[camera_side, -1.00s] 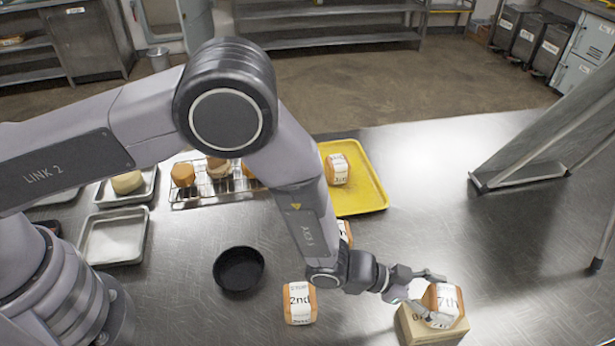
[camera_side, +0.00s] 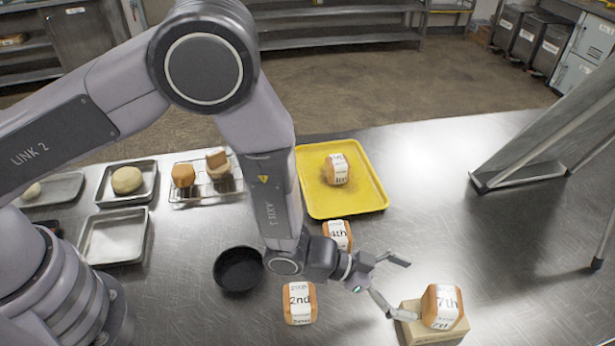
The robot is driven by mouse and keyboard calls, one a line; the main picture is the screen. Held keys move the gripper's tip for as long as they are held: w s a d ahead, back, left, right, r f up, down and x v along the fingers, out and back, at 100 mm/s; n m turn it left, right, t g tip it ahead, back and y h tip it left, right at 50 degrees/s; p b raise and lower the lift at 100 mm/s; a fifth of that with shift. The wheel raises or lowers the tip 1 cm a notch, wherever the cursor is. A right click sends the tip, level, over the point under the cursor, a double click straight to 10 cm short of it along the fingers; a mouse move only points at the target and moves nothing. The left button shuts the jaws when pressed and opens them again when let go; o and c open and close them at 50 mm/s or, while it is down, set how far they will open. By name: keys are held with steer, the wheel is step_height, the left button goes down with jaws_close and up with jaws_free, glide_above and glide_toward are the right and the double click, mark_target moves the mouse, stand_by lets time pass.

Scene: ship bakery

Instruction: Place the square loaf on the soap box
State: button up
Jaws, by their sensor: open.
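A square loaf with a white "7th" wrapper (camera_side: 441,306) rests on top of the soap box (camera_side: 426,332), a tan box at the lower right of the table. The loaf covers much of the box's top. My gripper (camera_side: 399,289) is open and empty to the left of the loaf, its fingers spread wide. The lower fingertip is close to the box's left top edge; I cannot tell whether it touches.
Wrapped loaves marked "2nd" (camera_side: 300,303) and "4th" (camera_side: 338,234) stand left of and behind my gripper. A yellow tray (camera_side: 372,196) holds another loaf. A black bowl (camera_side: 238,269) sits further left.

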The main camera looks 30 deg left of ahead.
steer(key=w+a+r+n+t+y, duration=0.2)
steer(key=w+a+r+n+y, duration=0.15)
steer(key=a+r, duration=0.95)
steer(key=w+a+r+n+t+y, duration=0.1)
steer(key=w+a+r+n+y, duration=0.3)
steer(key=a+r, duration=0.9)
steer(key=s+a+r+n+g+y, duration=0.1)
steer(key=s+a+r+n+y, duration=0.3)
steer(key=s+a, duration=0.95)
steer(key=s+a+g, duration=0.1)
steer(key=s+a, duration=0.1)
steer(key=s, duration=0.4)
steer(key=s+a+r+n+g, duration=0.1)
steer(key=s+a, duration=0.2)
steer(key=s, duration=0.3)
steer(key=shift+a+y, duration=0.3)
steer(key=shift+y, duration=0.15)
